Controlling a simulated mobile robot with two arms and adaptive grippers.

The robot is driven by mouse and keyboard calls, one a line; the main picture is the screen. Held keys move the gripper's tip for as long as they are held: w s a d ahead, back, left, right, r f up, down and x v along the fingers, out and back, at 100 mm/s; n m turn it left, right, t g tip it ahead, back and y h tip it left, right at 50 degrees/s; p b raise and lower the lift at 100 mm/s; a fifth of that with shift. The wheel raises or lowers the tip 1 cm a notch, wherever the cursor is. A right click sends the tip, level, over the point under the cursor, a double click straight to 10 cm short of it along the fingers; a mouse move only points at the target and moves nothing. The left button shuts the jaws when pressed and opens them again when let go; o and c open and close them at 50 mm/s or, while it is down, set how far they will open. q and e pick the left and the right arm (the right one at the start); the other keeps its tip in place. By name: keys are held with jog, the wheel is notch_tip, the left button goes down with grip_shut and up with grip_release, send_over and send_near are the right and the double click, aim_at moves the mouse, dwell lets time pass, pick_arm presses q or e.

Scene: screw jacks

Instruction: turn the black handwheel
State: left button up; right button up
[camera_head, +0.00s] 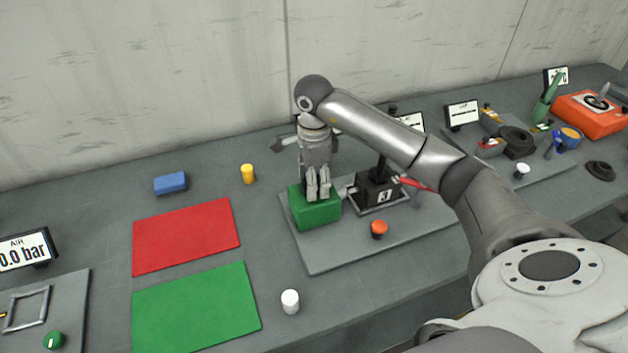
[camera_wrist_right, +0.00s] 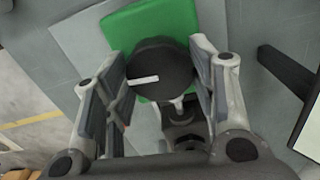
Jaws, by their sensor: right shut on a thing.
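The black handwheel (camera_wrist_right: 168,62) is a round dark disc with a white stripe on its top. In the right wrist view it lies between the two fingers of my right gripper (camera_wrist_right: 160,75), over a green block (camera_wrist_right: 155,18). In the head view my right gripper (camera_head: 318,190) points down at the green block (camera_head: 315,213), and I cannot make out the wheel there. The right gripper is shut on the black handwheel. Beside the green block stands a black unit (camera_head: 377,192) marked 3. My left gripper is in neither view.
A grey plate (camera_head: 330,257) carries the block, the black unit and a red button (camera_head: 379,229). A white cylinder (camera_head: 290,301), a yellow cylinder (camera_head: 248,173) and a blue block (camera_head: 171,183) stand nearby. Red (camera_head: 185,236) and green (camera_head: 195,308) mats lie empty on the left.

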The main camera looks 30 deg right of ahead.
jog(key=m+b, duration=0.1)
jog(key=m, duration=0.2)
jog(key=m+b, duration=0.1)
jog(key=m, duration=0.3)
jog(key=m+b, duration=0.1)
jog(key=m, duration=0.2)
jog(key=shift+m, duration=0.3)
jog(key=m, duration=0.4)
jog(key=shift+b, duration=0.35)
jog(key=m, duration=0.6)
jog(key=shift+r+m, duration=0.1)
jog(key=shift+m, duration=0.3)
jog(key=m, duration=0.3)
jog(key=shift+m, duration=2.1)
